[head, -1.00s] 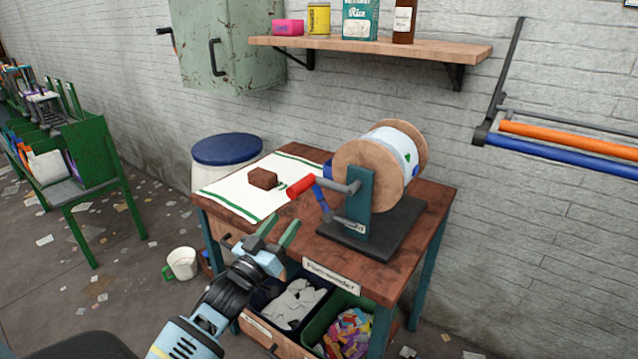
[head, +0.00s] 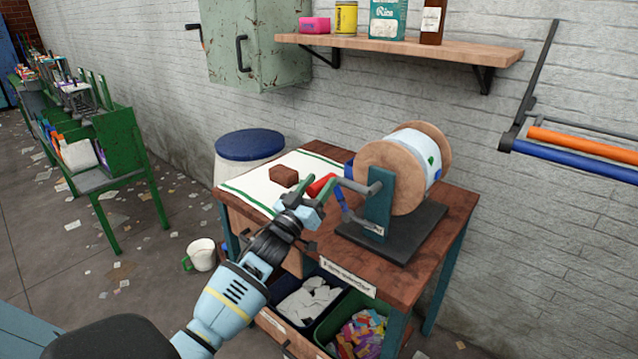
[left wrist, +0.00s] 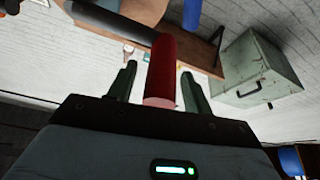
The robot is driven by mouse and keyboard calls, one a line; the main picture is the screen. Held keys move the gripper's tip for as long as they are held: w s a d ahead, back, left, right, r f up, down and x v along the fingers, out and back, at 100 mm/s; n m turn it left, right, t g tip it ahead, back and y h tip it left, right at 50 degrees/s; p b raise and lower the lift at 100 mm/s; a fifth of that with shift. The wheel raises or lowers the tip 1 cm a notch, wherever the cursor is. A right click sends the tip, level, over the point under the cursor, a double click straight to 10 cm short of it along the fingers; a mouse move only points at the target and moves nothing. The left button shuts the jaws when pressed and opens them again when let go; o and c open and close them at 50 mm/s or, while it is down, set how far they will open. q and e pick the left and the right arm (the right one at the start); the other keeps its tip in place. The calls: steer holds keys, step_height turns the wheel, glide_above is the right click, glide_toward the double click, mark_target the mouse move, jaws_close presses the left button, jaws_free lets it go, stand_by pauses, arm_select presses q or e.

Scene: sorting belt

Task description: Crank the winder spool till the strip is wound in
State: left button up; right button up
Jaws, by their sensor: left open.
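The winder has a spool with wooden flanges (head: 388,182) and a white wound band (head: 424,152), on a dark base (head: 405,240) on the table. Its crank has a red handle (head: 319,187) at its left side. A white strip with green edges (head: 250,191) lies flat on the table left of the winder. My left gripper (head: 311,196) is open at the red handle. In the left wrist view the handle (left wrist: 161,70) stands between the two green fingers, with gaps on both sides. My right gripper is not in view.
A brown block (head: 284,176) rests on the strip. Bins of scraps (head: 358,330) stand under the tabletop (head: 450,215). A shelf (head: 420,50) and a green cabinet (head: 258,50) hang on the wall behind. A blue-lidded barrel (head: 249,144) stands at the table's back left.

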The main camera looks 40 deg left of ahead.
arm_select(q)
steer(key=shift+w+r, duration=0.15)
steer(key=shift+w, duration=0.2)
steer(key=shift+c, duration=0.2)
jaws_close()
steer(key=shift+r, duration=0.1)
